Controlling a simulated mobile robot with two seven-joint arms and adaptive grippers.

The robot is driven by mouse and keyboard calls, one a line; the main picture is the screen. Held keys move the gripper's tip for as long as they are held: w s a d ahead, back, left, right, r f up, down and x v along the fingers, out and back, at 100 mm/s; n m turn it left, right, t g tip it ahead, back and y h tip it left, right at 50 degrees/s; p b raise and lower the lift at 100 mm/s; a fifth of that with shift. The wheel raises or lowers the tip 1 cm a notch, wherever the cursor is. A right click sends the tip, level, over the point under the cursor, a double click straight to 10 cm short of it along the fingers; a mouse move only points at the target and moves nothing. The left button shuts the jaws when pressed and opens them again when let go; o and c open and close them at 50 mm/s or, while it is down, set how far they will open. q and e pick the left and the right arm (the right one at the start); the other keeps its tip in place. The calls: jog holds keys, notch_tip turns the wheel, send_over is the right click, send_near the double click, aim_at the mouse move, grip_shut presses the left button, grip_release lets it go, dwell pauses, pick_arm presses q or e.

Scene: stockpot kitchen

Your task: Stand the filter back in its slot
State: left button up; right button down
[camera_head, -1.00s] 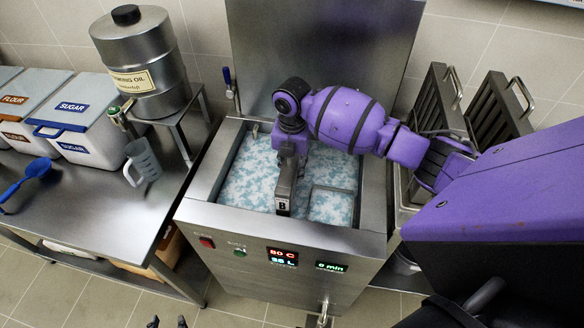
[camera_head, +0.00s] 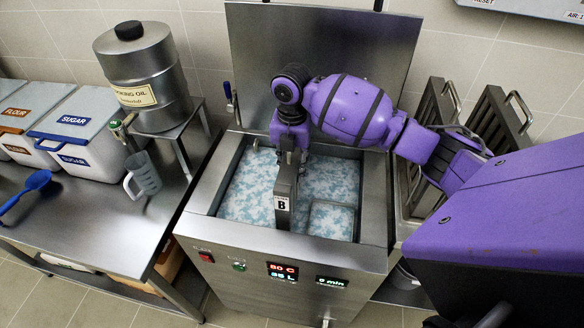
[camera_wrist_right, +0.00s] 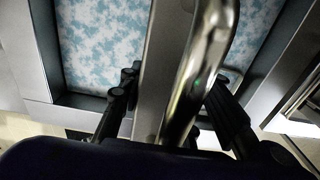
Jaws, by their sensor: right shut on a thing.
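The filter marked B (camera_head: 286,184) is a narrow grey metal plate, upright and edge-on in the head view, over the open tank (camera_head: 211,199) of blue-white, foamy liquid. My right gripper (camera_head: 291,152) is shut on its top. In the right wrist view, the filter's tubular handle (camera_wrist_right: 205,70) and flat metal edge run between my right gripper's dark fingers (camera_wrist_right: 170,105). Whether the filter's lower end touches the liquid is hard to tell. Its slot cannot be made out. My left gripper is out of view.
Two more grey filters with handles, one nearer (camera_head: 430,119) and one farther right (camera_head: 497,116), stand upright beside the tank. The raised lid (camera_head: 330,45) is behind. A counter at left holds a jug (camera_head: 142,177), oil drum (camera_head: 145,75) and sugar bin (camera_head: 82,133).

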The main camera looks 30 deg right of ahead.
jog(key=shift+w+r, duration=0.1)
jog(key=shift+r, duration=2.05)
jog(key=shift+r, duration=6)
jog(key=shift+r, duration=0.5)
